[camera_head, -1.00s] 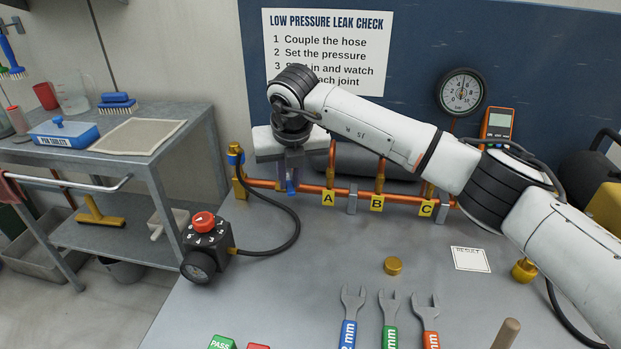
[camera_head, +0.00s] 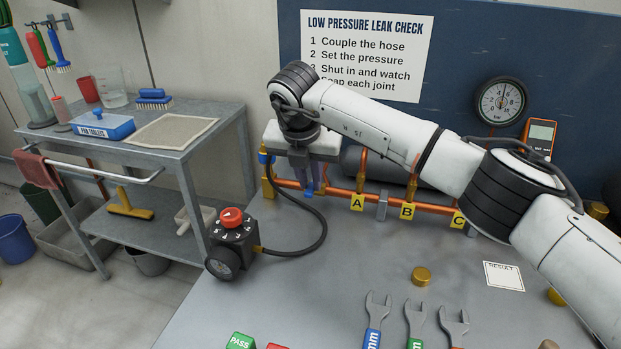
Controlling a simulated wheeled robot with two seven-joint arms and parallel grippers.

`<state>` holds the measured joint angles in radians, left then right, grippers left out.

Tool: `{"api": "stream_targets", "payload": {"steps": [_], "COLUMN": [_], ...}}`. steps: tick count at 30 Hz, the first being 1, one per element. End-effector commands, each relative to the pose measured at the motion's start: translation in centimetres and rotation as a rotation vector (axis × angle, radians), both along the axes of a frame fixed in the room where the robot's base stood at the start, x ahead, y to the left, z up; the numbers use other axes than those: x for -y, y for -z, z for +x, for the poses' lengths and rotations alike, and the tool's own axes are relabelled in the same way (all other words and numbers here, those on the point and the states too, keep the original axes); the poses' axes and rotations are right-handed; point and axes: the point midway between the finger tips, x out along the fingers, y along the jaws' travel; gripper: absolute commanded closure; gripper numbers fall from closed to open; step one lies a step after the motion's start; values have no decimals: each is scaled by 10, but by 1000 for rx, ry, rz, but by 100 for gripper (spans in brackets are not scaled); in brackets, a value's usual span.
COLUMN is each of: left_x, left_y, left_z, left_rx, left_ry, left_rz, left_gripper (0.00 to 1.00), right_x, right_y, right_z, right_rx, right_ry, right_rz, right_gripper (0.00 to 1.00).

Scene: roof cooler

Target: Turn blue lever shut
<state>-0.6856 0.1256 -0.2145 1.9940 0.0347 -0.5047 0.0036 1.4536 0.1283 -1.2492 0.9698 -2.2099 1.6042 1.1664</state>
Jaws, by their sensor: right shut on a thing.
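A copper pipe (camera_head: 338,193) runs along the back of the bench, with brass fittings and yellow tags A, B and C. My right gripper (camera_head: 309,186) points down over its left part, between the brass end fitting (camera_head: 268,182) and tag A. It is shut on the blue lever (camera_head: 309,194); only a small blue piece shows at the fingertips. The lever's exact angle is hidden by the fingers. My left gripper is not in view.
A black regulator with a red knob (camera_head: 231,217) stands at the bench's left, its hose (camera_head: 318,236) running to the pipe end. A pressure gauge (camera_head: 502,102) is behind. Wrenches (camera_head: 376,312), a brass cap (camera_head: 421,276) and a result card (camera_head: 504,276) lie in front.

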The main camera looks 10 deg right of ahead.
Motion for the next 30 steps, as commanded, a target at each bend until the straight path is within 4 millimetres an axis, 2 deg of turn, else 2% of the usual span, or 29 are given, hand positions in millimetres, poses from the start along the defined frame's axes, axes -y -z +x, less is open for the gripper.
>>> {"api": "stream_targets", "payload": {"steps": [4,5,8,16,20,30], "left_x": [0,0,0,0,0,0], "left_y": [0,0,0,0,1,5], "left_z": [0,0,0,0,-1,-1], "left_rx": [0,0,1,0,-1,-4], "left_ry": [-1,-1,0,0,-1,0], "left_rz": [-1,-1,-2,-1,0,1], "left_gripper": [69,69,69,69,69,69], "right_x": [0,0,0,0,-1,-11], "right_y": [-1,-1,-1,0,-7,-66], "right_z": [0,0,0,0,-2,-24], "right_rx": [2,2,2,0,2,5], "right_ry": [-2,-2,-2,-1,-2,-3], "right_rz": [1,1,1,0,1,1], "right_gripper": [100,85,68,67,67,67]}}
